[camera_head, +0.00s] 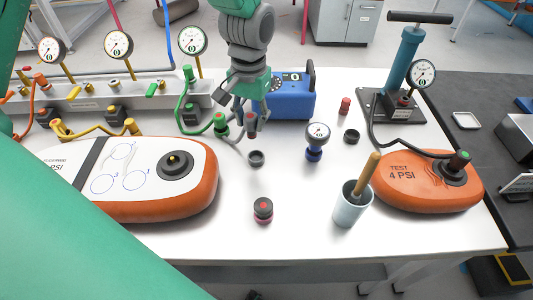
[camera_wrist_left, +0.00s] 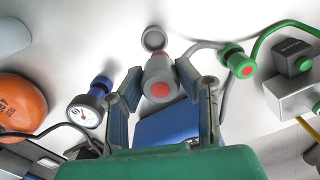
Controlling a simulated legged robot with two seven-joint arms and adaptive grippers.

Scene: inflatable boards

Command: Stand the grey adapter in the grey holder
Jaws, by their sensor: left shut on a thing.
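The grey adapter (camera_head: 251,123), with a red end, is held between the fingers of my left gripper (camera_head: 252,112) above the white table. In the left wrist view the adapter (camera_wrist_left: 159,80) sits between the two fingers, its red end facing the camera. The grey holder (camera_head: 256,158), a small open dark-grey ring, stands on the table nearer to me than the adapter, apart from it. The holder (camera_wrist_left: 154,39) also shows just beyond the adapter in the wrist view, and looks empty. My right gripper is not in view.
A blue device (camera_head: 290,95) stands behind the gripper. A green hose fitting (camera_head: 221,122) is close on the left, a gauge with blue base (camera_head: 315,140) on the right. A red-topped dark piece (camera_head: 263,209) and a cup (camera_head: 352,207) stand in front. An orange-rimmed board (camera_head: 207,175) lies left.

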